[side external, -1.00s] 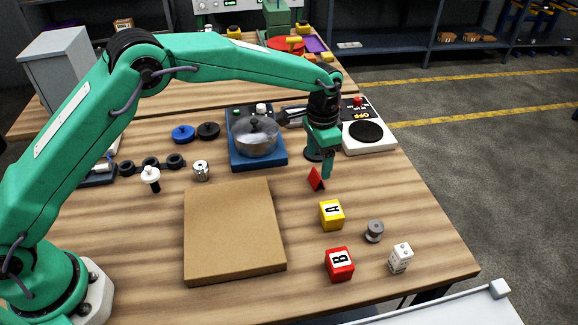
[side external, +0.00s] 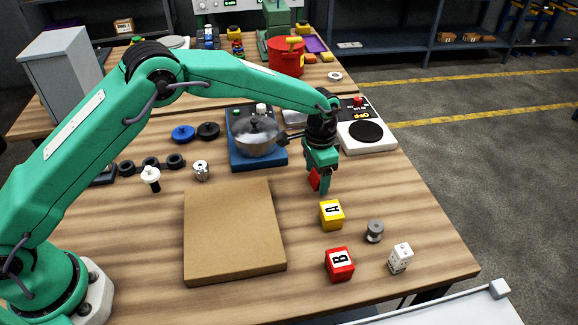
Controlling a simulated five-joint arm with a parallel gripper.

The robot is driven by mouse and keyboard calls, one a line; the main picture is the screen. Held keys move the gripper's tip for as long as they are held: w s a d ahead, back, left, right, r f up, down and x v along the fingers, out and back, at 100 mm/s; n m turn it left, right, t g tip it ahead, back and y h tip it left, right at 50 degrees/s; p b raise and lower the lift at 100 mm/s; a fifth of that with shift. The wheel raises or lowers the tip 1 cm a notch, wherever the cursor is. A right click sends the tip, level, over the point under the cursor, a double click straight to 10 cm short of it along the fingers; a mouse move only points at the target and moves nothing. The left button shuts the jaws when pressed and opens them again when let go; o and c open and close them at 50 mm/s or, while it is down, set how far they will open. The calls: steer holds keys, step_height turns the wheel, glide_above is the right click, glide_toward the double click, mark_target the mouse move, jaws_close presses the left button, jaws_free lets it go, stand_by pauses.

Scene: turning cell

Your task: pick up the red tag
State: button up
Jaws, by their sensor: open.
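The red tag (side external: 314,180) is a small red piece on the wooden table, right of the cardboard-brown board and behind the yellow block. My gripper (side external: 319,184) is lowered right at the tag and points down. Its jaws are open, with green fingers at the tag and partly covering it. I cannot tell whether a finger touches the tag.
A yellow block marked A (side external: 331,214) stands just in front of my gripper. A red block marked B (side external: 340,264), a grey spool (side external: 375,231) and a white die (side external: 400,257) are nearer the front. A pot (side external: 254,136) stands behind left; its handle reaches towards my arm.

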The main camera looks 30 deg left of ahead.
steer(key=shift+c, duration=0.2)
steer(key=c, duration=1)
steer(key=shift+r, duration=0.1)
steer(key=shift+r, duration=0.85)
step_height(320, 180, up, 2)
steer(key=shift+r, duration=0.25)
steer(key=s+d+r, duration=0.6)
steer(key=s+d, duration=0.1)
steer(key=s, duration=0.2)
steer(key=shift+s+r, duration=0.2)
steer(key=shift+r, duration=0.1)
